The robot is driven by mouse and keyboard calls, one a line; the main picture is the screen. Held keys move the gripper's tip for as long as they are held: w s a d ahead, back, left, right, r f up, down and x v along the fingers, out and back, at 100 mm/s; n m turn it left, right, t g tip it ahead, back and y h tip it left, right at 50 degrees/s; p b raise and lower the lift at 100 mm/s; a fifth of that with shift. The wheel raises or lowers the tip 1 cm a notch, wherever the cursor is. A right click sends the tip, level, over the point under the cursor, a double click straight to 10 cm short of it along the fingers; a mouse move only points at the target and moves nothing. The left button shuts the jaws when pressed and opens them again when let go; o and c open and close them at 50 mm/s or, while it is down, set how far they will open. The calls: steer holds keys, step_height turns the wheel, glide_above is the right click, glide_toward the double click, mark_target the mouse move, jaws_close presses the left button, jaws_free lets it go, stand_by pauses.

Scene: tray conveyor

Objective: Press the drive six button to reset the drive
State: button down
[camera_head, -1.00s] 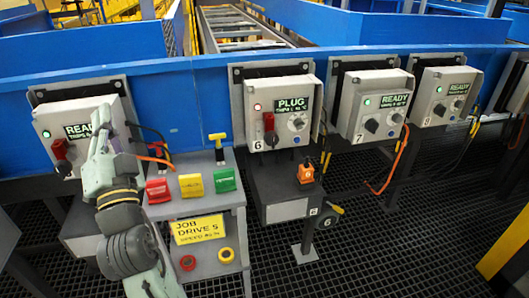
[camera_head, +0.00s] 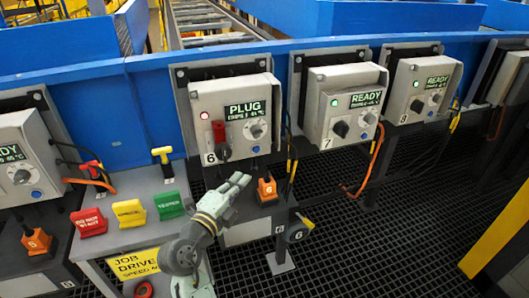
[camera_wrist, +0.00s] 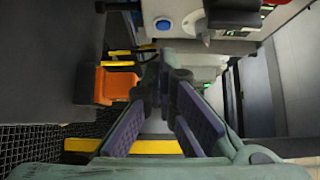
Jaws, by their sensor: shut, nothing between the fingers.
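A blue button (camera_wrist: 164,25) also shows at the top of the wrist view, beyond my fingertips and beside a dark handle. My gripper (camera_head: 243,180) is shut and empty. It is below the box's face in the head view, apart from the button.
An orange plug marked 6 (camera_head: 267,188) stands on the shelf just right of my gripper. Drive seven (camera_head: 340,105) and drive eight (camera_head: 418,90) show READY at right.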

steer(key=shift+w+d, duration=0.15)
steer(key=p, duration=0.4)
glide_toward(257, 149)
steer(key=w+d, duration=0.5)
steer(key=shift+f, duration=0.4)
